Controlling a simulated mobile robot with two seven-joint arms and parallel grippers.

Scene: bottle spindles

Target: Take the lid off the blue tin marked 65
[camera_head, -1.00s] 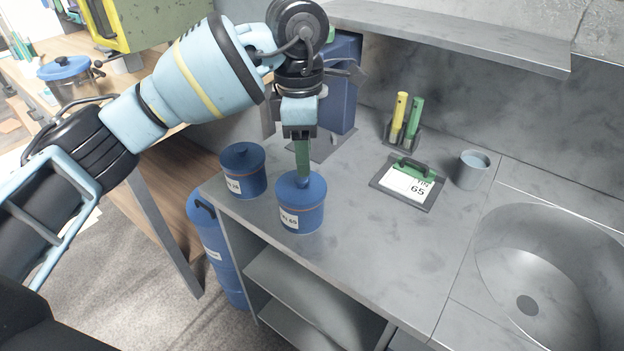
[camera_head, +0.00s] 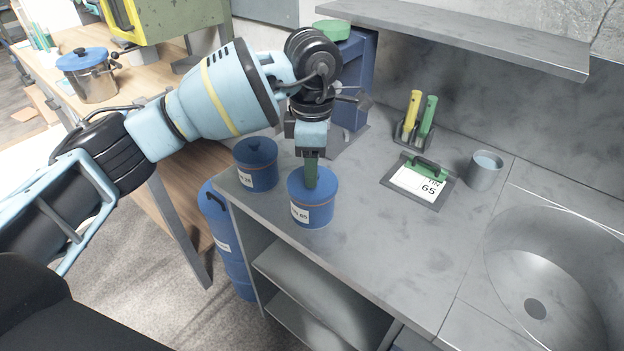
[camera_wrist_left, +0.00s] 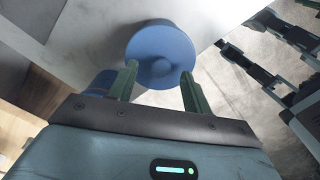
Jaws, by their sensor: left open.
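The blue tin marked 65 (camera_head: 314,212) stands upright on the grey counter with its blue lid (camera_head: 326,183) on. My left gripper (camera_head: 311,186) points down over this lid, its green fingers at the lid's middle. In the left wrist view the fingers (camera_wrist_left: 158,76) are open, one on each side of the lid's centre, with the round lid (camera_wrist_left: 160,45) beyond them. A second blue tin with a white label (camera_head: 257,172) stands behind and to the left. My right gripper is not in view.
A sign reading 65 (camera_head: 419,183), a grey cup (camera_head: 484,171) and a holder with yellow and green handles (camera_head: 413,133) stand to the right. The sink (camera_head: 560,265) is at far right.

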